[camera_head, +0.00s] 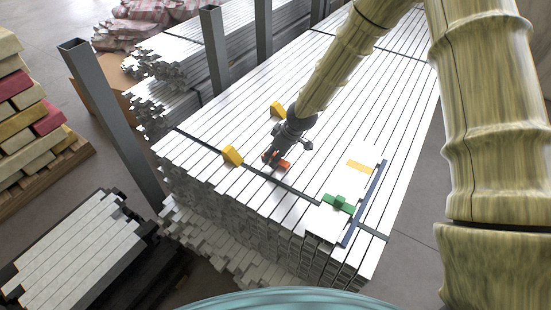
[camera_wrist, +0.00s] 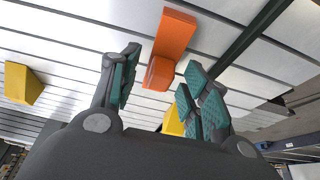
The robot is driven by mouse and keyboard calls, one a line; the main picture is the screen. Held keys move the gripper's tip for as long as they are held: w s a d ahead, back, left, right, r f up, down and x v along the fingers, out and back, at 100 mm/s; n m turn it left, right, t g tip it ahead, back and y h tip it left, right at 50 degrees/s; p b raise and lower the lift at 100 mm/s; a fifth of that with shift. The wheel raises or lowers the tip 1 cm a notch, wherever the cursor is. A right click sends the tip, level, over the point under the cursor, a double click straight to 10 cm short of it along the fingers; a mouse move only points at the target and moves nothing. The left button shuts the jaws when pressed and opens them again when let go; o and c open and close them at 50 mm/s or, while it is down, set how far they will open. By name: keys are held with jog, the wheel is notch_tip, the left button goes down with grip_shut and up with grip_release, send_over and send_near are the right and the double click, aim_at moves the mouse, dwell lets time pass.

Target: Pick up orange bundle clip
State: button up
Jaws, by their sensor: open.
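The orange bundle clip (camera_head: 284,165) lies on top of the stack of white profiles (camera_head: 335,75), close to a dark strap. In the wrist view the orange clip (camera_wrist: 174,38) is a bent block, seen ahead of and between the fingertips. My gripper (camera_head: 275,156) is low over the stack, just beside the orange clip. In the wrist view its teal-padded fingers (camera_wrist: 160,80) are spread with nothing between the pads. I cannot tell whether a finger touches the clip.
Yellow wedge-shaped blocks (camera_head: 232,155) and (camera_head: 278,110) stand left of my gripper. A green piece (camera_head: 338,203), a yellow strip (camera_head: 359,167) and a blue bar (camera_head: 364,202) lie to the right. Grey upright posts (camera_head: 112,125) line the stack's left side.

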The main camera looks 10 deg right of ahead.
jog(key=shift+f, duration=0.1)
jog(key=c, duration=1)
